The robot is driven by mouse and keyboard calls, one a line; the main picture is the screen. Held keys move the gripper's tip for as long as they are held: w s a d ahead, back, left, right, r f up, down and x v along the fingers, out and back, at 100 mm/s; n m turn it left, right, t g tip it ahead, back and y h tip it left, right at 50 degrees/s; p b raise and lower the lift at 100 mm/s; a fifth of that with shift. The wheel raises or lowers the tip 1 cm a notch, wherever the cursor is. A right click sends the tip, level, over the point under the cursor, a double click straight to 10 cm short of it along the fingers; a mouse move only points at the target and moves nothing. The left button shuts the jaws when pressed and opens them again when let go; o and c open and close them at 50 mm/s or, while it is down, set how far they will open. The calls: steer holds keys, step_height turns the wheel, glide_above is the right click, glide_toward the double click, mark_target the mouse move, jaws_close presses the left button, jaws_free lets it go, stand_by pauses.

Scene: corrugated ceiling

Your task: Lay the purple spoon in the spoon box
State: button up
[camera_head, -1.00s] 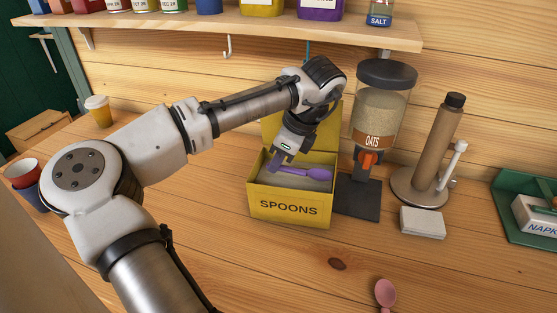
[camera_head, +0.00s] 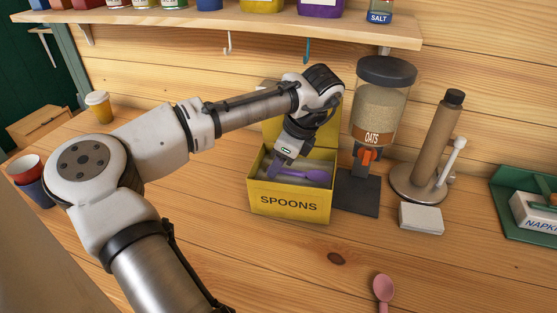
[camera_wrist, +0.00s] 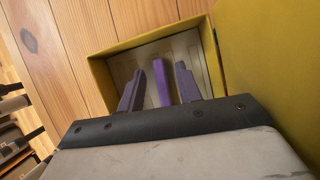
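The yellow spoon box (camera_head: 289,204), marked SPOONS, stands on the wooden counter with its lid raised at the back. The purple spoon (camera_head: 302,175) is inside the box, its bowl toward the right. My gripper (camera_head: 279,166) points down into the box over the spoon's left end. In the wrist view the box's rim (camera_wrist: 97,75) surrounds the fingers. The spoon's purple handle (camera_wrist: 162,82) shows between the two purplish fingers of my gripper (camera_wrist: 159,88), with a gap on each side. The gripper looks open. Whether the spoon rests fully on the floor is hard to tell.
An oats dispenser (camera_head: 380,105) stands right of the box, with a paper roll holder (camera_head: 437,145) beyond it. A pink spoon (camera_head: 383,290) lies on the counter in front. A shelf (camera_head: 225,24) runs above.

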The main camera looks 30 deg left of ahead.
mark_target(297, 173)
steer(key=shift+r, duration=0.25)
steer(key=b+v, duration=0.1)
steer(key=v, duration=1.1)
steer(key=shift+b, duration=0.35)
steer(key=shift+d+f, duration=0.1)
steer(key=shift+f, duration=0.05)
